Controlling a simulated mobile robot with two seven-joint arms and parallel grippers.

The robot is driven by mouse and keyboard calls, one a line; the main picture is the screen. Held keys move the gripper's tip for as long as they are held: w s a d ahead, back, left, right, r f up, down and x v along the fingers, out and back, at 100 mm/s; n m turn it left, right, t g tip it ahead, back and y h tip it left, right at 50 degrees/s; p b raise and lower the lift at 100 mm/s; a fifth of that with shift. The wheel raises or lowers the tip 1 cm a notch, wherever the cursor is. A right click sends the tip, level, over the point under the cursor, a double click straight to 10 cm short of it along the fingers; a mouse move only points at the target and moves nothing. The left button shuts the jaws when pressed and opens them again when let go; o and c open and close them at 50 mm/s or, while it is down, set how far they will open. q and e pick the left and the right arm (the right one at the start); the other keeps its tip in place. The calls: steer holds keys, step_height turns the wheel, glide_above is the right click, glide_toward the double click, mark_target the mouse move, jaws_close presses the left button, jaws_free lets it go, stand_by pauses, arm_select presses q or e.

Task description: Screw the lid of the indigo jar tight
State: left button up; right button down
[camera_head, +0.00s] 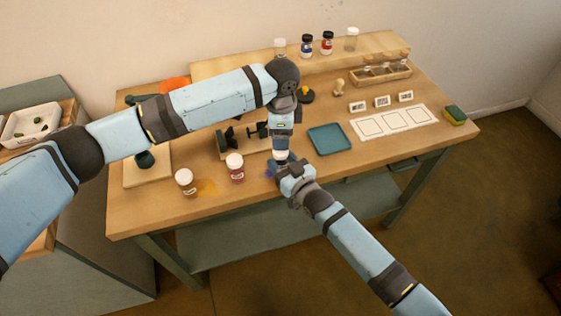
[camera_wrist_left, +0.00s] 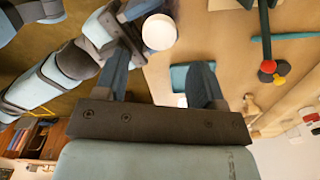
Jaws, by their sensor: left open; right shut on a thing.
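The indigo jar's white lid (camera_head: 280,156) shows near the table's front edge, and in the left wrist view it is a white disc (camera_wrist_left: 159,32). The jar's body is mostly hidden by my right gripper (camera_head: 287,168), which is shut on it from the front right. The lid sits above those fingers; I cannot tell how tightly it is seated. My left gripper (camera_head: 282,149) points down just above the lid. In the left wrist view its two fingers (camera_wrist_left: 160,65) are apart, with the lid beyond their tips and nothing held between them.
A red jar (camera_head: 236,172) and an ochre jar (camera_head: 185,184), both white-lidded, stand left of the indigo jar. A teal tray (camera_head: 329,139) lies to the right, with a sheet of squares (camera_head: 395,122) beyond. Several jars stand on the back shelf (camera_head: 378,49).

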arm_select(q)
steer(key=n, duration=0.1)
steer(key=r+n, duration=0.1)
steer(key=n, duration=0.3)
steer(key=shift+r, duration=0.3)
steer(key=shift+r+n, duration=0.15)
steer(key=shift+n, duration=0.7)
steer(key=shift+r+n, duration=0.15)
steer(key=shift+n, duration=0.7)
steer(key=shift+f, duration=4.05)
steer(key=c, duration=0.9)
steer(key=o, duration=1.1)
steer(key=shift+r, duration=0.1)
